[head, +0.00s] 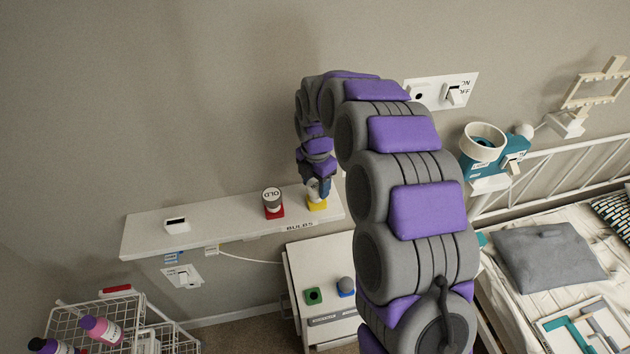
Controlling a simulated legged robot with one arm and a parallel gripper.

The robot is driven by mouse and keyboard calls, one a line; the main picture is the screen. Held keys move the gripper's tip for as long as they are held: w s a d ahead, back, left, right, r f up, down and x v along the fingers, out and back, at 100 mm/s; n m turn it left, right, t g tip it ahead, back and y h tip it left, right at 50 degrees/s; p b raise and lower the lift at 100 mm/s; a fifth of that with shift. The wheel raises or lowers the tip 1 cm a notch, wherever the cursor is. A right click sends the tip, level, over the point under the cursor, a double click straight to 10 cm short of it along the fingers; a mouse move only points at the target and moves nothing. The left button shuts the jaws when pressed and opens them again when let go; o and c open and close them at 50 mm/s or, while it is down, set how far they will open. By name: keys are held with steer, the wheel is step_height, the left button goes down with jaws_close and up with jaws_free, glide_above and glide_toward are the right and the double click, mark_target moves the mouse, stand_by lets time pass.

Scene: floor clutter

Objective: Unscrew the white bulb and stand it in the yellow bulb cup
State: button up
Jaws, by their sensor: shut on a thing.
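My gripper (320,190) points down at the shelf's right end, right over the yellow bulb cup (317,204). It is shut on what I take to be the white bulb, which the fingers hide almost wholly. I cannot tell whether the bulb touches the cup's inside. The yellow cup stands on the white shelf, near the "BULBS" label on its front edge.
A red cup (274,212) with a grey piece marked "OLD" stands just left on the shelf (225,233). Below, a white cabinet holds a green cup (313,296) and a blue one (347,293). A wire cart (120,308) stands lower left; a bed lies right.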

mark_target(316, 185)
steer(key=shift+f, duration=0.3)
steer(key=o, duration=0.7)
steer(key=shift+r, duration=0.1)
step_height(316, 185, up, 17)
steer(key=p, duration=0.1)
stand_by(0.8)
steer(key=s+d+f+m+b, duration=0.1)
steer(key=s+d+m, duration=0.35)
steer(key=s, duration=0.25)
steer(key=s+d+m+g+b, duration=0.1)
steer(key=s+d+m, duration=0.2)
steer(key=s+m, duration=0.25)
steer(key=s+d+f+m+b, duration=0.1)
steer(key=s+d+m, duration=0.3)
steer(key=s, duration=0.4)
steer(key=s+d+f+m+b, duration=0.1)
steer(key=s+f+m, duration=0.3)
steer(key=s, duration=0.5)
steer(key=s+d+f+m+b, duration=0.1)
steer(key=s+d+f+m, duration=0.3)
steer(key=s+m, duration=0.5)
steer(key=shift+s+g, duration=0.4)
steer(key=shift+s, duration=0.2)
